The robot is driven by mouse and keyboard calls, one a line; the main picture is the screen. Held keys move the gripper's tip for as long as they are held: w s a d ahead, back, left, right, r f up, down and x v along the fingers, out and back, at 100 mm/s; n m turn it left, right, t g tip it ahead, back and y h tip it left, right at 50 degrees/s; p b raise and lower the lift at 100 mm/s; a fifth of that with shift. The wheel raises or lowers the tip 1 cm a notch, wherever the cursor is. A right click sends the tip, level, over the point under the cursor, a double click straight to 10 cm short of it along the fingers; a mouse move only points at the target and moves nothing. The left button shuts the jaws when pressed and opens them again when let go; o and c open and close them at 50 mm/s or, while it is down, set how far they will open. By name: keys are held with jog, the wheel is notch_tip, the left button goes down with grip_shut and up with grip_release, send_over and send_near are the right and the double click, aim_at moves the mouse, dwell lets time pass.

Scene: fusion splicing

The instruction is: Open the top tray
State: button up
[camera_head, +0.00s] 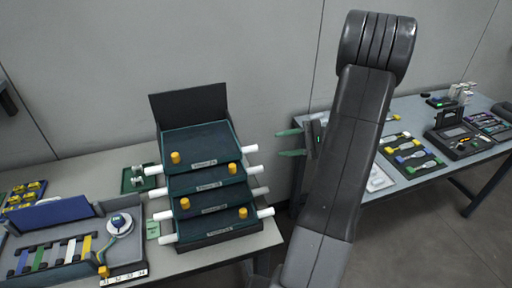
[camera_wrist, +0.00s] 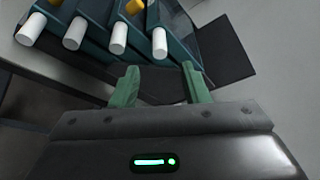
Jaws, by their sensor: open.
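The tray stack (camera_head: 205,190) stands at the right end of the left table. It has several dark green trays, stepped outward toward the bottom, with white rods on the sides and orange knobs. The top tray (camera_head: 198,142) has an orange knob on it and a black panel (camera_head: 190,105) raised behind it. My gripper (camera_head: 290,142) is open and empty, to the right of the stack at about the top tray's height, apart from it. In the wrist view, its green fingers (camera_wrist: 160,88) point toward the white rod ends (camera_wrist: 117,40) without visible contact.
A case with colored items (camera_head: 70,245) and a small green fixture (camera_head: 138,178) are left of the stack. The right table (camera_head: 405,178) carries colored connectors and a dark device (camera_head: 460,138). A floor gap separates the tables. A grey wall is behind.

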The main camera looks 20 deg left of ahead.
aim_at(253, 146)
jog(key=p+x, duration=0.1)
jog(key=x, duration=0.9)
jog(key=shift+d, duration=0.1)
jog(key=shift+c, duration=0.2)
grip_shut()
